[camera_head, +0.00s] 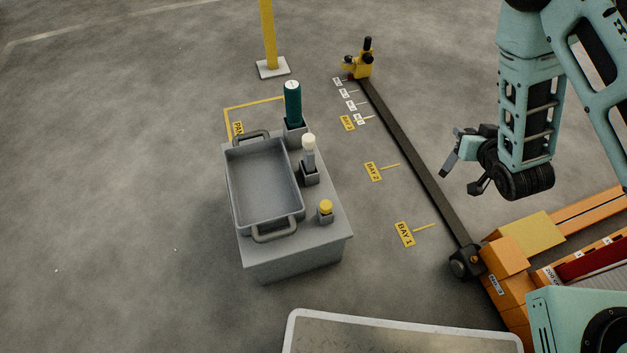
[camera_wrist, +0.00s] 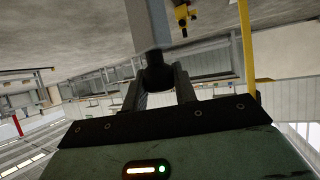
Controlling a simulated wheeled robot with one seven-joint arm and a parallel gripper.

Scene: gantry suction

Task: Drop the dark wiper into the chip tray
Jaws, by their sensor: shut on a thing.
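My gripper (camera_head: 463,167) is at the right in the head view, raised and well to the right of the grey pedestal. In the wrist view its two fingers (camera_wrist: 157,92) close on a dark rounded part, which I take for the dark wiper (camera_wrist: 155,76). A grey bar-like piece runs up from it out of the frame. In the head view I cannot clearly separate the held thing from the fingers. The chip tray (camera_head: 232,182), a grey open tray with two loop handles, sits on the pedestal and looks empty.
On the pedestal (camera_head: 300,262), right of the tray, stand a dark green cylinder (camera_head: 292,103), a white-topped tool (camera_head: 309,150) and a yellow-capped piece (camera_head: 325,208). A dark floor rail (camera_head: 415,160) runs between pedestal and gripper. A yellow post (camera_head: 268,35) stands behind.

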